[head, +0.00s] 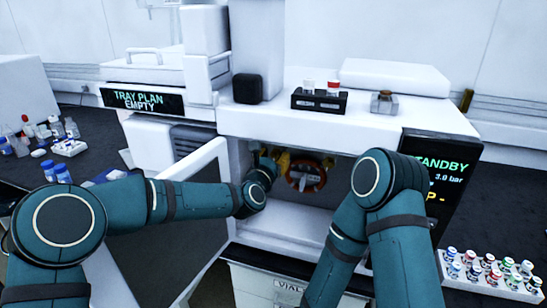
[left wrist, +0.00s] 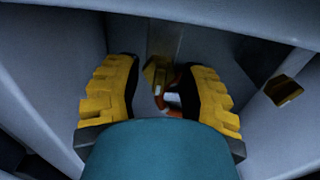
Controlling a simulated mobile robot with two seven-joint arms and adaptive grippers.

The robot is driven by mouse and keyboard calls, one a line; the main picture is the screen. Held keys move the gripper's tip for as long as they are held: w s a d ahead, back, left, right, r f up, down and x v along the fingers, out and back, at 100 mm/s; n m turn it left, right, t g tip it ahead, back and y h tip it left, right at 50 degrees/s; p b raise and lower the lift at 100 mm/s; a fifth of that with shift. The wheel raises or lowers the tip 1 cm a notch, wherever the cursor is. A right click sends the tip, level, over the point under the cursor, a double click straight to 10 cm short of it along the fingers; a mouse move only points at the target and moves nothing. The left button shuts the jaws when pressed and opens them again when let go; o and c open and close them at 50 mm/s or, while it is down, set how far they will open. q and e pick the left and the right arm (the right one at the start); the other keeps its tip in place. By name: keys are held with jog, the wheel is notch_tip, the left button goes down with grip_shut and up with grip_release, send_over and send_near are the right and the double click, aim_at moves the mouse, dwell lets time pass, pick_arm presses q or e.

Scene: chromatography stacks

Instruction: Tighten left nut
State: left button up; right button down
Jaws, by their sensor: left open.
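My left gripper (head: 276,160) reaches into the open compartment of the white instrument, with yellow fingers at the left of an orange ring (head: 306,177). In the left wrist view my left gripper (left wrist: 165,85) has its yellow fingers spread wide. A brass nut-like piece (left wrist: 155,72) shows between them, farther in; I see no contact. A second brass piece (left wrist: 283,90) sits outside the fingers at the right. Part of the orange ring shows behind the gripper. I cannot tell how tight either piece is. My right arm (head: 392,190) is in front of the instrument; its gripper is out of view.
The instrument's open door (head: 185,210) stands left of the opening, close to my left arm. A white tray of capped vials (head: 490,275) is at lower right. Compartment walls enclose the left gripper.

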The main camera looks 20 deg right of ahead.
pick_arm(q)
grip_shut()
dwell(0.4)
jog(key=shift+m+b, duration=0.85)
jog(key=shift+m, duration=1.05)
jog(key=m, duration=0.3)
jog(key=shift+d+m+b, duration=0.1)
jog(key=shift+m+b, duration=0.2)
jog(key=m, duration=0.3)
jog(key=shift+s+m, duration=0.1)
jog(key=shift+m, duration=0.2)
jog(key=m, duration=0.6)
jog(key=shift+d+f+m, duration=0.1)
jog(key=shift+m, duration=0.2)
